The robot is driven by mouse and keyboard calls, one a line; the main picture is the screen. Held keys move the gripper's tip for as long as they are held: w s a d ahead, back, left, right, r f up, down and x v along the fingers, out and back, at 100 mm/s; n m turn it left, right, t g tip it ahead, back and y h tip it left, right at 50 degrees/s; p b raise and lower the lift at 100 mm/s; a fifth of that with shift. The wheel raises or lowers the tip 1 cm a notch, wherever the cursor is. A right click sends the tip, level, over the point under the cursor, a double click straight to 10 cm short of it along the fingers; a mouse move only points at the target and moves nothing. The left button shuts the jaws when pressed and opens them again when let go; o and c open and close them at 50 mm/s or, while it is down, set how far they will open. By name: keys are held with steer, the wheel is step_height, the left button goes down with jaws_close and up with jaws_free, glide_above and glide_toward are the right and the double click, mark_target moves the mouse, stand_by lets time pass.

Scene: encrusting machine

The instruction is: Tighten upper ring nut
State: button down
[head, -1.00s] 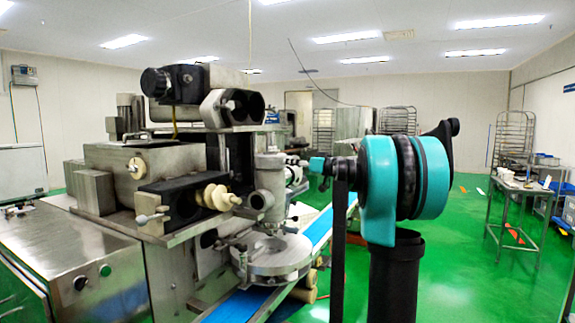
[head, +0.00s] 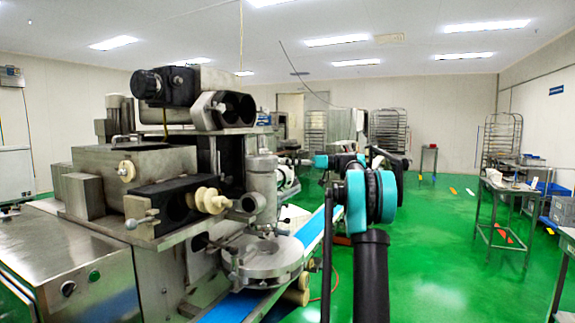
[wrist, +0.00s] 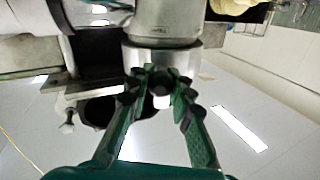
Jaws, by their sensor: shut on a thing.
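The upper ring nut (wrist: 150,58) is a bright metal ring on the grey vertical cylinder (wrist: 168,22) in the wrist view, which looks upside down with the ceiling at the bottom. In the head view the same cylinder (head: 262,180) stands upright at the machine's front, with the ring nut (head: 262,159) around its top. My gripper (wrist: 160,76) has its green-and-black fingers closed at the ring, around a short pale peg (wrist: 162,101) that shows between them. In the head view my gripper is small and partly hidden just right of the cylinder, so its fingertips are unclear there.
The steel encrusting machine (head: 140,175) fills the left. A round metal plate (head: 265,272) sits below the cylinder, over a blue conveyor belt (head: 312,230). Cream rollers (head: 210,200) project left of the cylinder. Green floor is open to the right, before a steel table (head: 505,187).

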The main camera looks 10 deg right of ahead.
steer(key=shift+w+d, duration=0.1)
steer(key=shift+w, duration=0.05)
stand_by(0.3)
steer(key=c, duration=1.3)
jaws_free()
steer(key=shift+d, duration=0.1)
steer(key=v, duration=1.1)
steer(key=shift+d, duration=0.4)
steer(key=shift+f, duration=0.1)
